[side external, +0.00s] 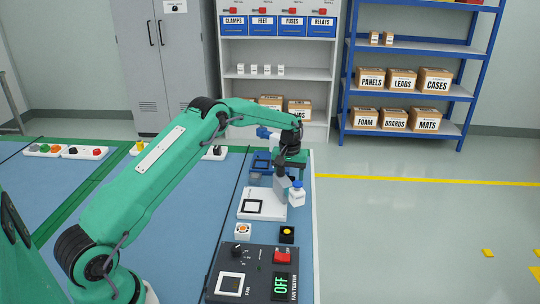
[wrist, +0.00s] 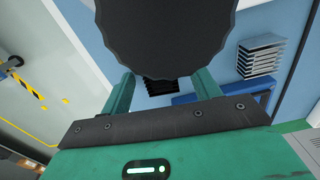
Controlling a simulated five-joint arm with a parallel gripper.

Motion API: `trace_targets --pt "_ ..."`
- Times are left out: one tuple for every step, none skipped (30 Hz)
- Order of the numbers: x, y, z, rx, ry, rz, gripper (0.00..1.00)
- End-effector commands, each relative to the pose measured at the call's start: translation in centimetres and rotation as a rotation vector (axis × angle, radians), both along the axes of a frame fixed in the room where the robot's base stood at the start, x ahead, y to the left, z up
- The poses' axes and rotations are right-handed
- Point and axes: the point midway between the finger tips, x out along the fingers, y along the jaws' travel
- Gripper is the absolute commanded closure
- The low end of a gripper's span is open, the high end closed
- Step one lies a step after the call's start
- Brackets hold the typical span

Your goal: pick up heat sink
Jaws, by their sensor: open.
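Two finned blocks that look like heat sinks show in the wrist view. A grey one (wrist: 261,55) lies on the blue surface at the right, outside my fingers. A black one (wrist: 162,89) shows between the fingers, partly covered by a large dark scalloped disc (wrist: 165,35) close to the camera. My gripper (wrist: 163,82) is open, with its green fingers apart. I cannot tell how far the black block is below them. In the side view my gripper (side external: 290,163) is over the far end of the bench, and I cannot make out the heat sinks there.
A blue fixture (side external: 261,161) and a white fixture with a black square (side external: 263,206) stand near my gripper. A fan tester (side external: 255,273) is at the front. The left bench is mostly clear.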

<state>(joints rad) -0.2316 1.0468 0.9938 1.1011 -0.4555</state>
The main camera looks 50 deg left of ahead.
Motion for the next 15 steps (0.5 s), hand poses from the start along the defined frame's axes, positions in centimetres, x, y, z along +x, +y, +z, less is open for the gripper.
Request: trace_targets --pt "0.00 0.00 0.02 0.000 0.000 0.000 0.38" --pt "0.00 0.00 0.02 0.000 0.000 0.000 0.38" --pt "0.00 0.00 0.02 0.000 0.000 0.000 0.44" --pt "0.00 0.00 0.02 0.000 0.000 0.000 0.50" --pt "0.01 0.01 0.02 0.000 0.000 0.000 0.56" --pt "0.01 0.01 0.02 0.000 0.000 0.000 0.64" --pt "0.01 0.01 0.02 0.000 0.000 0.000 0.70" --pt "0.01 0.01 0.02 0.000 0.000 0.000 0.76" --pt "0.01 0.01 0.02 0.000 0.000 0.000 0.83" --pt "0.01 0.01 0.02 0.000 0.000 0.000 0.87" --pt "0.01 0.01 0.04 0.000 0.000 0.000 0.87" --pt "0.01 0.01 0.04 0.000 0.000 0.000 0.87" --pt "0.01 0.01 0.04 0.000 0.000 0.000 0.87" --pt "0.01 0.01 0.04 0.000 0.000 0.000 0.87" --pt "0.01 0.01 0.04 0.000 0.000 0.000 0.87"
